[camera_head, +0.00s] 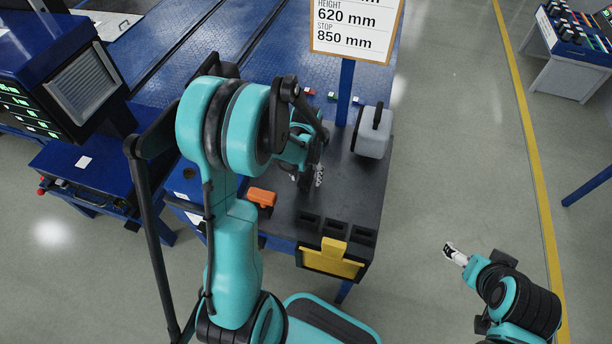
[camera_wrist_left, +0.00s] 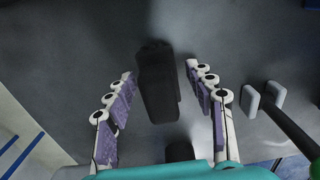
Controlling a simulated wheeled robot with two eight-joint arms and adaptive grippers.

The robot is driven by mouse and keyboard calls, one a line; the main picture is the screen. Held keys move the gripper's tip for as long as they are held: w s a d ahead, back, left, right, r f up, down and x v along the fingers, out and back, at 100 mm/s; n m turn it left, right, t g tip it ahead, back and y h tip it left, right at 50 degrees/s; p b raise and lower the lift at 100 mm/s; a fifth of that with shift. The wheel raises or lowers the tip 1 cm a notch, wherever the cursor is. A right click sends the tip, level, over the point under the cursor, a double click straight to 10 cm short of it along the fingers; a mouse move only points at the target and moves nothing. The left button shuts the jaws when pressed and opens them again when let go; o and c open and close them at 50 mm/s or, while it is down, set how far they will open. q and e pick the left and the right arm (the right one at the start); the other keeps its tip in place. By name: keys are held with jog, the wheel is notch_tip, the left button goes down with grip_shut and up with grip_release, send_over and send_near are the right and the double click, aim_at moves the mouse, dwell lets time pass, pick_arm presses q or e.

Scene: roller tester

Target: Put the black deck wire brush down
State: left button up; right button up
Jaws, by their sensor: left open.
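The black deck wire brush (camera_wrist_left: 158,85) lies on a dark surface in the left wrist view, between the fingers of my left gripper (camera_wrist_left: 160,74). The fingers are spread, with a gap to the brush on both sides. In the head view my left gripper (camera_head: 307,174) is low over the dark work table (camera_head: 345,205); the arm and fingers hide most of what is under it, and I cannot make out the brush there. My right gripper (camera_head: 455,254) is over the floor at the lower right, away from the table; its jaw state is unclear.
An orange item (camera_head: 262,197) lies left of my left gripper. A grey case with a black handle (camera_head: 374,133) stands at the table's right side. A blue post holds a sign (camera_head: 355,30).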

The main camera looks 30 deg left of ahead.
pick_arm(q)
notch_tip(320, 180, up, 11)
jog(key=p, duration=0.3)
jog(key=shift+f+p, duration=0.2)
jog(key=shift+p, duration=0.15)
jog(key=shift+r, duration=0.65)
jog(key=s+d+r+m+t, duration=0.2)
jog(key=s+d+r+t, duration=0.5)
jog(key=s+d+r, duration=0.2)
jog(key=shift+s+d+r+m, duration=0.3)
jog(key=shift+s+d+r, duration=0.1)
jog(key=shift+s+d, duration=0.5)
jog(key=shift+s+a, duration=0.1)
